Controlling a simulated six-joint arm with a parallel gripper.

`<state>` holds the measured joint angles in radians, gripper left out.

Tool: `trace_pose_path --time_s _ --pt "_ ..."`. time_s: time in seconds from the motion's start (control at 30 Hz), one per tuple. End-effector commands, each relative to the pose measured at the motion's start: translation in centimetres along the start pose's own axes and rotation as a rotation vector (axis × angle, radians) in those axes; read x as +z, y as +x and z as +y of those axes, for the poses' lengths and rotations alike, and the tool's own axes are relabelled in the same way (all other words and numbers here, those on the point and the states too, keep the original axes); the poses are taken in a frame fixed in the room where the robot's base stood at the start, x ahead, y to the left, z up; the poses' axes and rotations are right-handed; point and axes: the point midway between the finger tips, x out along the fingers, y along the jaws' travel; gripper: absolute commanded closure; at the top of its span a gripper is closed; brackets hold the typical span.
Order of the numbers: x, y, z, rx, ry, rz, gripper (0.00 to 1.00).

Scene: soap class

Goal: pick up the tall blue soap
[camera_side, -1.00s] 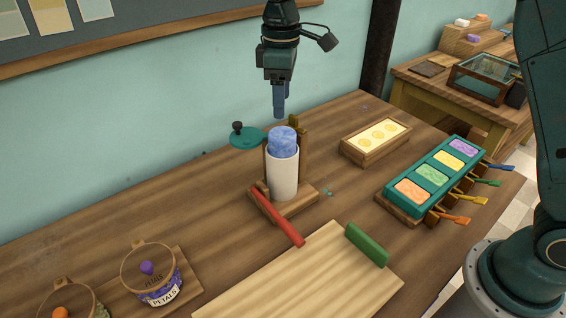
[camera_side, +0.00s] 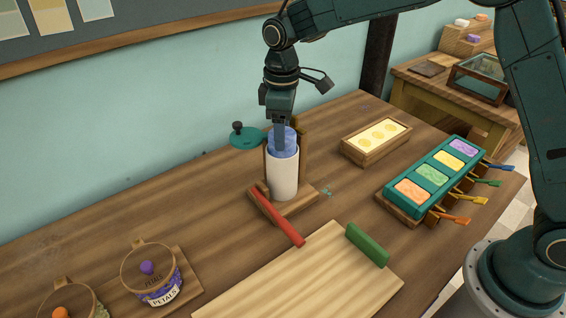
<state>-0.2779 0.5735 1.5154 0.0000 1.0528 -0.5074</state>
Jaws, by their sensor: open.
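The tall blue soap (camera_side: 290,147) stands upright in a white cylinder (camera_side: 284,178) on a small wooden stand (camera_side: 302,206), with its blue top showing above the rim. The rest of the soap is hidden inside the cylinder. My gripper (camera_side: 280,150) is open and points straight down. Its fingers are level with the exposed top of the soap and overlap it in the picture. I cannot tell whether they touch it.
A red bar (camera_side: 278,217) leans on the stand's front. A teal lid with a dark knob (camera_side: 247,137) is behind left. A yellow soap box (camera_side: 376,139) and a teal tray of coloured soaps (camera_side: 432,176) are right. A board (camera_side: 300,280) with a green bar (camera_side: 367,246) lies in front.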

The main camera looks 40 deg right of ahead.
Motion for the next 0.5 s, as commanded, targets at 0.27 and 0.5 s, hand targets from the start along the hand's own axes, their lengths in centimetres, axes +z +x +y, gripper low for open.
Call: trace_pose_path --time_s 0.27,0.5 --pt "0.0 2.3 0.0 0.000 0.000 0.000 0.39" --pt "0.0 2.3 0.0 0.000 0.000 0.000 0.39"
